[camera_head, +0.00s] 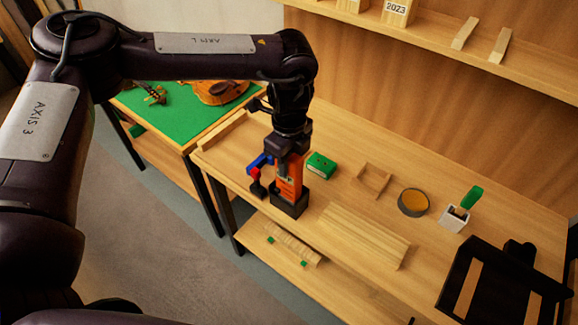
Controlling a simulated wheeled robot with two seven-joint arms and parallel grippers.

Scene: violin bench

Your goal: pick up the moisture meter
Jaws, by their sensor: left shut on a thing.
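The orange moisture meter (291,179) stands upright at the left part of the wooden bench. Its lower end is in or just over a dark box-like holder (290,205); I cannot tell whether it is clear of it. My left gripper (288,155) comes down from above and is shut on the meter's upper part. The fingers hide the meter's top.
A blue and red item (257,171) is close left of the meter. Wooden strips (365,235) lie in front.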

